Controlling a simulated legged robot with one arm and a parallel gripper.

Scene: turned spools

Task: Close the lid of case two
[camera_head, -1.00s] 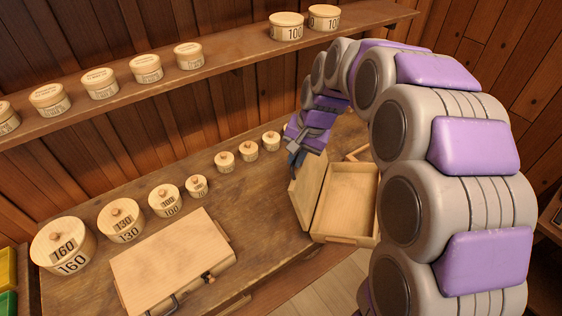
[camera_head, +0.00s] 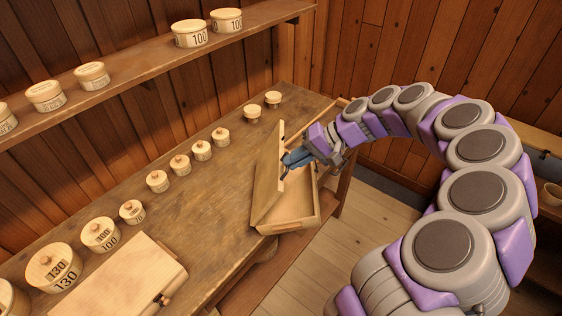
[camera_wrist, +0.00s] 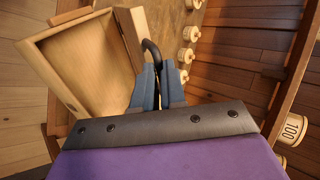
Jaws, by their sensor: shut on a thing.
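The open case (camera_head: 291,226) stands at the right end of the workbench, its box a shallow pale wood tray. Its lid (camera_head: 266,180) stands up steeply on the box's left side. The box (camera_wrist: 85,62) and the lid, nearly edge-on (camera_wrist: 130,38), also show in the wrist view. My gripper (camera_head: 288,164) is at the lid, over the box side in the head view. In the wrist view my gripper (camera_wrist: 158,78) is shut on a dark curved handle (camera_wrist: 152,48) beside the lid. A second case (camera_head: 120,280) lies shut at the lower left. No case number is readable.
Several round lidded wooden boxes (camera_head: 180,165) line the back of the workbench (camera_head: 200,225), behind the cases. A wall shelf (camera_head: 140,75) above holds more. Bare bench lies between the two cases. Open floor (camera_head: 375,220) is on the right.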

